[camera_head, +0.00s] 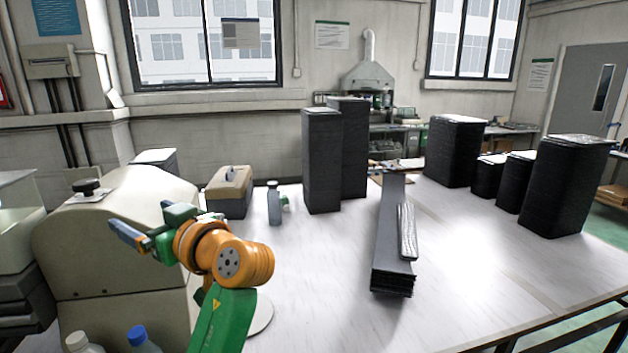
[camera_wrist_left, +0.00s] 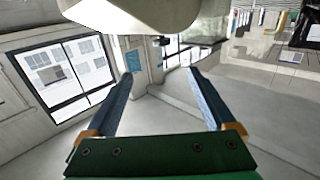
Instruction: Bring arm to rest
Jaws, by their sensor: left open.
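My left arm comes up from the lower middle of the head view, and its gripper (camera_head: 140,238) points left, in front of the beige machine. In the left wrist view the two fingers of the left gripper (camera_wrist_left: 163,95) stand wide apart with nothing between them. Beyond the fingers are the wall, a window and the floor. My right gripper is in neither view.
A white table (camera_head: 480,250) carries a low stack of dark panels (camera_head: 392,250), tall black stacks (camera_head: 322,160) and more black stacks (camera_head: 568,185) at right. The rounded beige machine (camera_head: 110,250) is close to the left gripper. Bottles (camera_head: 143,340) stand at lower left.

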